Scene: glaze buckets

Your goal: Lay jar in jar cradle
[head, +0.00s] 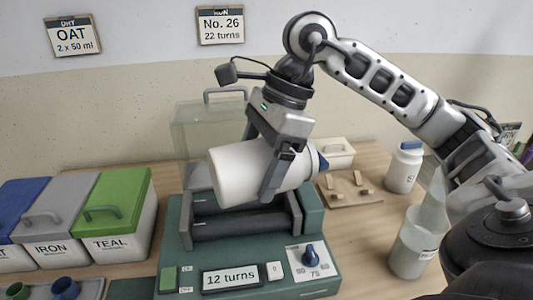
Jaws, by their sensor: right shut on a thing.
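The jar (238,175) is a white cylinder lying on its side, with a blue lid (322,162) at its right end. My right gripper (270,190) reaches down from above and is shut around the jar's middle. My left gripper is out of view.
The green machine (180,243) shows "12 turns" and has a blue knob. Lidded bins (122,205) stand left. A clear guard (195,125) rises behind the rollers. A white tray (338,155) sits behind the board.

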